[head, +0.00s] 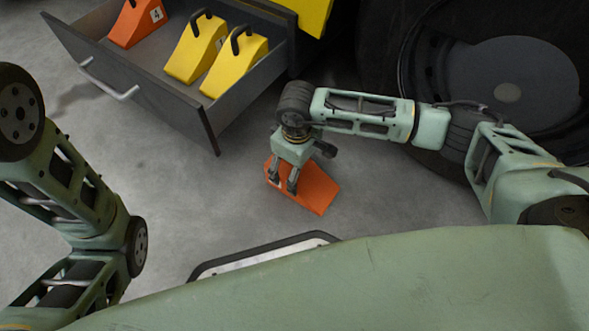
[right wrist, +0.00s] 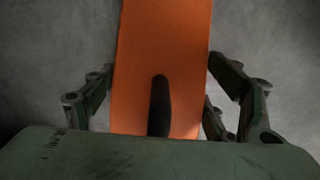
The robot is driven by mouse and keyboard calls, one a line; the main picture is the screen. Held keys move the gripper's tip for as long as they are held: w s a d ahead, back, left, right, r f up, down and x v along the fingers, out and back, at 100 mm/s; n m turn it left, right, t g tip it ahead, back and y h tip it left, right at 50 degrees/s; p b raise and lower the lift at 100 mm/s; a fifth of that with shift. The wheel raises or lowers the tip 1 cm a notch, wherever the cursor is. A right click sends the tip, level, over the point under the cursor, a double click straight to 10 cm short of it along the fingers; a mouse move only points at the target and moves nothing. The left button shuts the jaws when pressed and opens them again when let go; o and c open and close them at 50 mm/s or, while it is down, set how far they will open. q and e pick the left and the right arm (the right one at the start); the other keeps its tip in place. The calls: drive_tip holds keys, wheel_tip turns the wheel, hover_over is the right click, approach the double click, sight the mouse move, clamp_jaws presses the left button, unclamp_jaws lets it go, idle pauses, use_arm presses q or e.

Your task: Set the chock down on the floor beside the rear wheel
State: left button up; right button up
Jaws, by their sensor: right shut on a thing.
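An orange wedge-shaped chock (head: 318,191) is in my right gripper (head: 283,183), low over the grey floor in the middle of the head view. In the right wrist view the chock (right wrist: 162,45) runs up between the fingers, with its black handle (right wrist: 160,105) in the middle. I cannot tell whether its underside touches the floor. A large dark wheel (head: 505,92) stands at the upper right, behind my right arm. The chock is to the left of and nearer than the wheel, apart from it. My left arm shows at the left, but its gripper is out of view.
An open grey drawer (head: 160,100) juts out at the upper left, holding two yellow chocks (head: 235,65) and an orange chock (head: 137,22) marked 4. Bare floor (head: 190,210) lies between the drawer and my base, and right of the held chock.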

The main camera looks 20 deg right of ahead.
drive_tip(key=shift+w+r, duration=0.1)
drive_tip(key=shift+r, duration=0.05)
drive_tip(key=o, duration=1.9)
drive_tip(key=shift+f, duration=0.2)
drive_tip(key=shift+c, duration=0.2)
drive_tip(key=shift+r, duration=0.1)
wheel_tip(320, 180, up, 12)
drive_tip(key=p, duration=0.8)
drive_tip(key=shift+r, duration=0.1)
